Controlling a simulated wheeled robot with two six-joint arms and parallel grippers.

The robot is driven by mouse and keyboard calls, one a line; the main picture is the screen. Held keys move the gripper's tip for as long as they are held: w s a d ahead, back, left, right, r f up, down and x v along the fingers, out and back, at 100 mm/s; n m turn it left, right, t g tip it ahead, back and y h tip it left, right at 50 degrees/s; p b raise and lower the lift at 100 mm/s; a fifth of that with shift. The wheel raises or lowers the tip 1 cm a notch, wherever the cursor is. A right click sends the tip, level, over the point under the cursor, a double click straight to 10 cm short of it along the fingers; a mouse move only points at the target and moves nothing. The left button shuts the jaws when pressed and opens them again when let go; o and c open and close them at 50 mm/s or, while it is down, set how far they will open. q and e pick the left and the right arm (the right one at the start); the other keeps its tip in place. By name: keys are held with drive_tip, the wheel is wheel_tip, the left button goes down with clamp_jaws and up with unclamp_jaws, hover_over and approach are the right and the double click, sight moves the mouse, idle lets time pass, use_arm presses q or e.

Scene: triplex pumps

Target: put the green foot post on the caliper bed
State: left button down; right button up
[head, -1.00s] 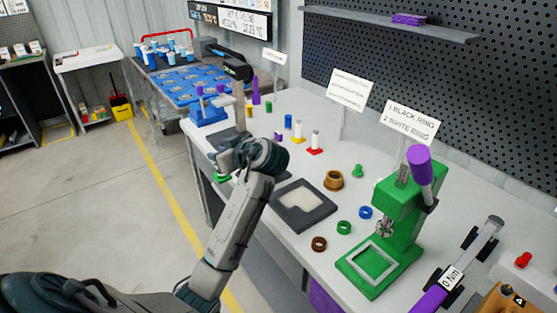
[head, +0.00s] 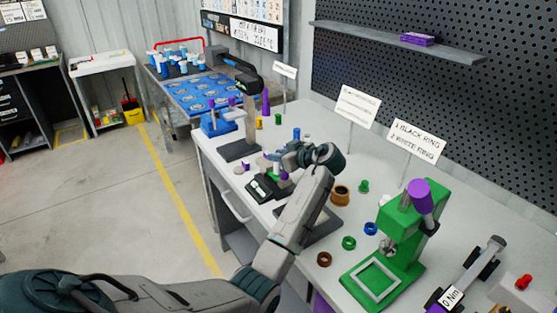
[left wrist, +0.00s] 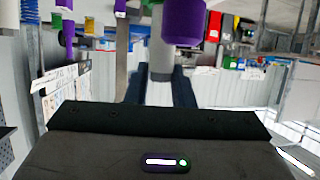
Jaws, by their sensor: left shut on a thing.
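My left gripper (head: 284,162) is over the front left of the bench. It is shut on the green foot post; in the left wrist view the pale grey shaft (left wrist: 160,62) stands between the dark fingers (left wrist: 170,85). A purple cylinder (left wrist: 183,22) hides the lower part of that shaft, so the foot does not show clearly there. In the head view a low black device (head: 267,188), which looks like the caliper, lies just below and left of the gripper. I cannot tell whether the post touches its bed. My right gripper is not in view.
A grey column (head: 250,122) on a dark base stands behind the device. A blue stand (head: 215,124) is farther back. A brown ring (head: 341,195), a green ring (head: 349,243) and a green press (head: 395,245) are to the right. My forearm hides part of a dark tray.

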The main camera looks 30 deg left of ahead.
use_arm(q)
wheel_tip(320, 180, down, 2)
drive_tip(key=shift+f+p, duration=0.1)
drive_tip(key=shift+p, duration=0.2)
drive_tip(key=shift+f, duration=0.25)
drive_tip(key=c, duration=1.2)
unclamp_jaws()
drive_tip(key=shift+c, duration=0.2)
drive_tip(key=shift+s, duration=0.1)
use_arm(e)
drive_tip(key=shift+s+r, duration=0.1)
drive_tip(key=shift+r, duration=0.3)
use_arm(q)
drive_tip(key=shift+r, duration=0.15)
drive_tip(key=b+v, duration=0.3)
drive_tip(key=v, duration=0.9)
drive_tip(key=shift+b, duration=0.4)
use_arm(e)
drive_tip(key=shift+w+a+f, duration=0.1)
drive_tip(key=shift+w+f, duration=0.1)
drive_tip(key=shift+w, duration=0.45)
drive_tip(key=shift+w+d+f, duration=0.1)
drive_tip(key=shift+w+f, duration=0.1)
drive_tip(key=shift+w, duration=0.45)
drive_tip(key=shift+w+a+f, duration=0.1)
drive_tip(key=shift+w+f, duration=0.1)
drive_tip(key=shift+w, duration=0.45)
